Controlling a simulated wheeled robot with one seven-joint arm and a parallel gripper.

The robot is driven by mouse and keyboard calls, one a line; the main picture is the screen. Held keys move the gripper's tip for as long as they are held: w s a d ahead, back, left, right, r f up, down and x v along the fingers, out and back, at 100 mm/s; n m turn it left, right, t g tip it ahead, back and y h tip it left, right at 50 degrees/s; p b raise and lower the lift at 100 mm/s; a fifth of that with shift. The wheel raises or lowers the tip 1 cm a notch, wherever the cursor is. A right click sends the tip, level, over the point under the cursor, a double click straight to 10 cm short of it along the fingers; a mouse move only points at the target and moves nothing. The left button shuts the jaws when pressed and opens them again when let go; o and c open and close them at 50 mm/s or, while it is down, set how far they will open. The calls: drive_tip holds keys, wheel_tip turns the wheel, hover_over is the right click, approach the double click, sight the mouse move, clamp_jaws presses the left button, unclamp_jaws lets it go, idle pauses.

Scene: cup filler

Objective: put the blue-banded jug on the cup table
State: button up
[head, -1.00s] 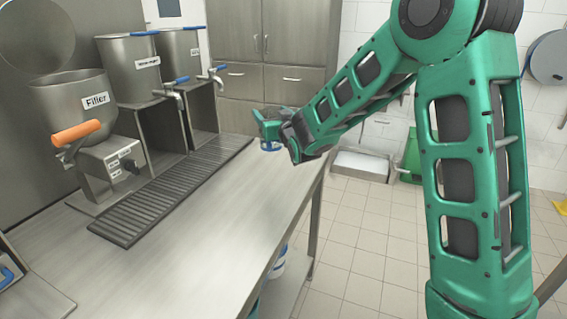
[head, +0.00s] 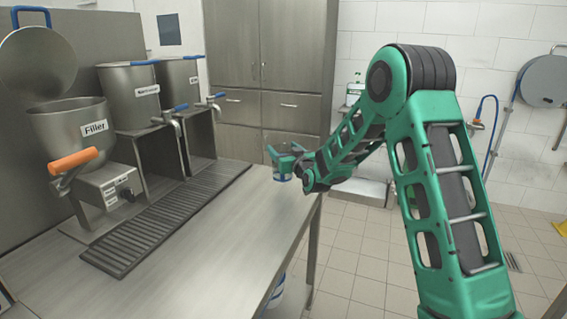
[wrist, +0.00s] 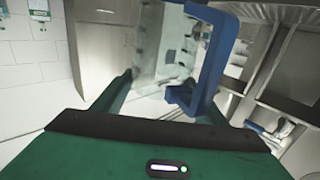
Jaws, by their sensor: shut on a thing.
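My gripper (head: 284,160) is shut on the jug and holds it by the far right end of the steel table (head: 225,235). The jug's blue band and pale body (head: 283,177) show just below the fingers in the head view. The head view does not show whether its base touches the table. In the wrist view the jug has a blue handle (wrist: 208,60) and a clear body between my fingers. I cannot tell whether this steel table is the cup table.
The filler (head: 75,130), with an orange lever, and two steel tanks (head: 130,95) with blue handles line the table's left side, along a drip grate (head: 165,220). The front of the table is clear. Another blue-and-white container (head: 277,292) sits below the table. Tiled floor lies to the right.

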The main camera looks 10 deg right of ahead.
drive_tip(key=shift+w+d+f, duration=0.15)
drive_tip(key=shift+d+f, duration=0.1)
drive_tip(key=shift+f, duration=0.1)
wheel_tip(320, 180, down, 4)
drive_tip(key=shift+r, duration=0.15)
drive_tip(key=o, duration=1.9)
drive_tip(key=shift+r, duration=0.1)
drive_tip(key=s, duration=0.4)
drive_tip(key=s+d, duration=0.1)
drive_tip(key=s, duration=0.6)
drive_tip(key=shift+s+d, duration=0.3)
drive_tip(key=shift+s, duration=0.05)
